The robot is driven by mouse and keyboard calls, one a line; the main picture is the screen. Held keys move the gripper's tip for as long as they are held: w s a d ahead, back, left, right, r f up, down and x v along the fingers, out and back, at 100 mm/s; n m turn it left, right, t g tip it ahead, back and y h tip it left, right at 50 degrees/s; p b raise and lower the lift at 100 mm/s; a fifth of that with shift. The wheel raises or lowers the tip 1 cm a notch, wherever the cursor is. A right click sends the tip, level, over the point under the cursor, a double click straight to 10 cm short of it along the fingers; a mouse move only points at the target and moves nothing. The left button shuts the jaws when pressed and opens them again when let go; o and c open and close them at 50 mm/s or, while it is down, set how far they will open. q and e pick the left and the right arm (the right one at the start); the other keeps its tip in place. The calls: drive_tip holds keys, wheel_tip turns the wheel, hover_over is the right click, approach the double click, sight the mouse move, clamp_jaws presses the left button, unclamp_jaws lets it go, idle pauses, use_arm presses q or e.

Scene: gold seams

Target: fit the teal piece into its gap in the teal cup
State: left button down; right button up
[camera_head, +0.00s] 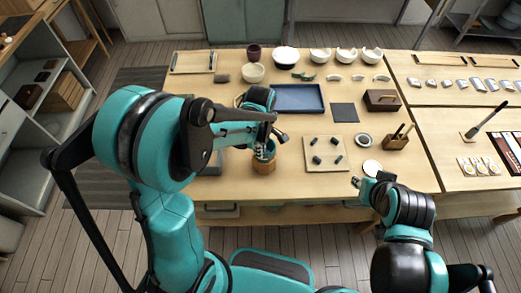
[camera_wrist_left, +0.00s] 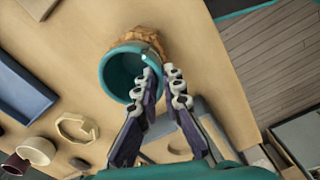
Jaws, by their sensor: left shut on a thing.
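The teal cup (camera_wrist_left: 112,73) sits in a brown, rough-edged holder (camera_wrist_left: 128,40) in the left wrist view, its open mouth facing the camera. In the head view the holder (camera_head: 264,166) stands near the front edge of the table, with the cup mostly behind my gripper. My left gripper (camera_wrist_left: 160,73) is at the cup's rim, its fingertips close together and shut on the teal piece (camera_wrist_left: 152,61). The piece is mostly hidden by the fingers; a pale edge shows at the rim. I cannot tell whether it is seated in the gap. My right gripper (camera_head: 362,183) is at the table's front edge, too small to read.
A board with dark pegs (camera_head: 314,157) lies right of the cup. A blue tray (camera_head: 298,110) lies behind it. Bowls and cups (camera_head: 286,56) line the back. A wooden tool block (camera_head: 396,141) stands farther right.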

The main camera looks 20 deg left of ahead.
use_arm(q)
drive_tip(key=shift+f+b, duration=0.7)
drive_tip(key=shift+b, duration=0.3)
idle(2.8)
drive_tip(key=c, duration=1.1)
unclamp_jaws()
drive_tip(key=shift+r, duration=0.1)
drive_tip(key=shift+r+p, duration=2.3)
drive_tip(key=shift+r, duration=0.65)
